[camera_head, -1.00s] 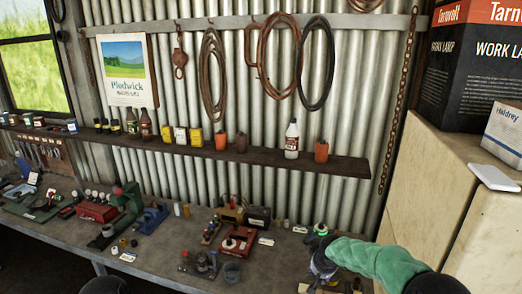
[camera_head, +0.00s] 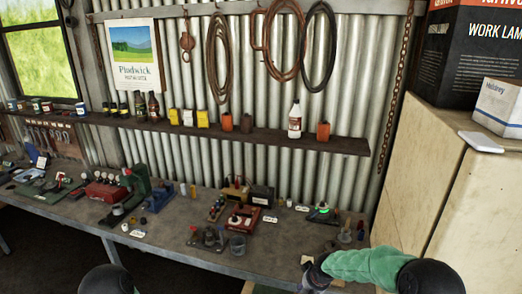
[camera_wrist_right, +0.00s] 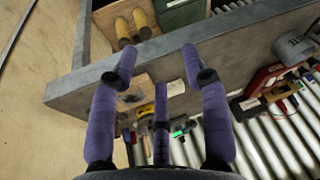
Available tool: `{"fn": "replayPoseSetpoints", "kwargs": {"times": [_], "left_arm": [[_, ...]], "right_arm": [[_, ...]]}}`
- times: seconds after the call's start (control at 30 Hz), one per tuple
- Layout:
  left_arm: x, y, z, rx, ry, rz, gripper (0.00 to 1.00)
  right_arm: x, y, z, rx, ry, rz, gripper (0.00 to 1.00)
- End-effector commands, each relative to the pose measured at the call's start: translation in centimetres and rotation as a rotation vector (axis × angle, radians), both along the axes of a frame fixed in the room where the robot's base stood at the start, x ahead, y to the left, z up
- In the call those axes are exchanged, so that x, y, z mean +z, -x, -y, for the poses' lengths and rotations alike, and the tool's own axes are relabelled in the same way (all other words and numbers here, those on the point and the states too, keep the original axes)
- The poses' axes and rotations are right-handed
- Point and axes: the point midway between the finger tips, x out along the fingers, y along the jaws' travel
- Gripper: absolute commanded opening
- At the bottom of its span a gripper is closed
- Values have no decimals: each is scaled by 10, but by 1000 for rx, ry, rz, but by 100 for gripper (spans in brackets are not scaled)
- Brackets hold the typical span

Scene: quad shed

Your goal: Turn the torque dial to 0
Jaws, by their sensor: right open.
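A small round device with a green-lit ring (camera_head: 323,213) stands towards the back right of the bench; it also shows in the right wrist view (camera_wrist_right: 180,133). A red box with a white round dial (camera_head: 240,220) stands left of it. Labels are too small to read, so I cannot tell which is the torque dial. My right gripper (camera_head: 310,275) is at the bench's front edge, apart from both devices. In the right wrist view its purple fingers (camera_wrist_right: 160,85) are spread and empty. My left gripper is out of view.
The grey bench (camera_head: 270,255) carries a grey cup (camera_head: 238,246), a green press (camera_head: 135,190) and several small parts. A shelf (camera_head: 250,138) with bottles runs along the corrugated wall. Yellow boots (camera_wrist_right: 133,27) show beyond the bench edge.

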Motion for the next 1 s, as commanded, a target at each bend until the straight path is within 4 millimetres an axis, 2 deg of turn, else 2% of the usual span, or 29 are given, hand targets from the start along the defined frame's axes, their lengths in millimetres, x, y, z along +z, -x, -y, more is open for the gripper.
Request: {"fn": "replayPoseSetpoints", "kwargs": {"times": [0.03, 0.17, 0.3, 0.4, 0.5, 0.6, 0.73, 0.83, 1.0], "left_arm": [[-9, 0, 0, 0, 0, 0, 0], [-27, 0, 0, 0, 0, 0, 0], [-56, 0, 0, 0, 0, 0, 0], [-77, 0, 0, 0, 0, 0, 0], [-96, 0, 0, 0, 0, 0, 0], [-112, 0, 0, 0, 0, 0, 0], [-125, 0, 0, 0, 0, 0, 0], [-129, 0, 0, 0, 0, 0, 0], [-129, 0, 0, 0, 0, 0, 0]], "right_arm": [[-24, 12, -5, 4, -18, -21, 47], [-78, 47, -21, 9, -77, -67, 47], [-155, 110, -42, -7, -160, -138, 47], [-204, 162, -55, -38, -210, -187, 47], [-243, 214, -63, -75, -241, -233, 47], [-270, 259, -67, -115, -254, -271, 47], [-289, 301, -67, -149, -251, -305, 47], [-294, 319, -67, -164, -247, -319, 47], [-294, 326, -67, -169, -244, -323, 47]]}}
